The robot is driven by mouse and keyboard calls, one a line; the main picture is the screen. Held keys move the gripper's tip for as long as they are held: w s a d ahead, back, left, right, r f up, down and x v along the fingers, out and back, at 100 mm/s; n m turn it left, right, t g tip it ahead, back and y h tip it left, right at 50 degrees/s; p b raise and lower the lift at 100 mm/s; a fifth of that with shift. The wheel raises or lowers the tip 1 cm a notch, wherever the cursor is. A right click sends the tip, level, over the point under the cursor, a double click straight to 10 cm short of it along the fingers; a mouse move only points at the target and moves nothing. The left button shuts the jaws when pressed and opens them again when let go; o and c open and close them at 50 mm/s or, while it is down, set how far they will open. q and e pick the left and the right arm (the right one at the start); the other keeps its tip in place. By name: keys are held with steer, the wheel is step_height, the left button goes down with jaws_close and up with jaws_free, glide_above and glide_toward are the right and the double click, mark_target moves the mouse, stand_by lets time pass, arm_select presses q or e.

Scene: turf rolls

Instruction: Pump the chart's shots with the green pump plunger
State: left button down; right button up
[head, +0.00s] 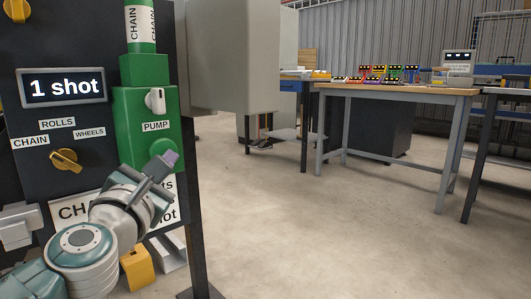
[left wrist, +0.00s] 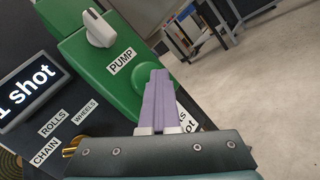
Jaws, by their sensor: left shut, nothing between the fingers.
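The green pump box (head: 124,125) is fixed to a dark panel and carries a PUMP label (head: 156,126). Its round green plunger (head: 164,146) sits below the label, partly hidden by my left gripper. In the left wrist view the plunger (left wrist: 143,73) shows just behind the purple fingertips. My left gripper (head: 171,157) is shut and empty, at the plunger's lower edge; I cannot tell whether it touches. The display (head: 63,86) reads "1 shot". The white chart (head: 70,211) is mostly covered by my left arm, so its rows cannot be read. My right gripper is out of view.
A yellow selector knob (head: 66,160) sits among CHAIN, ROLLS and WHEELS labels. A white spout-like lever (head: 155,100) is above PUMP. A yellow block (head: 137,268) is low beside my arm. A workbench (head: 400,90) with colourful items stands far right. The floor between is clear.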

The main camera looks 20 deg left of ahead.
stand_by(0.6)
arm_select(q)
steer(key=d, duration=0.1)
steer(key=s+d, duration=0.1)
steer(key=shift+s+d+r+p, duration=0.1)
steer(key=shift+d+p, duration=0.2)
steer(key=shift+p, duration=0.1)
steer(key=shift+s+d+p, duration=0.1)
steer(key=shift+s+d, duration=0.2)
steer(key=shift+d, duration=0.5)
steer(key=shift+s+d+p, duration=0.1)
steer(key=shift+s+d, duration=0.25)
steer(key=shift+d, duration=0.4)
steer(key=shift+s+d+p, duration=0.1)
steer(key=shift+s+d, duration=0.2)
steer(key=shift+d, duration=0.5)
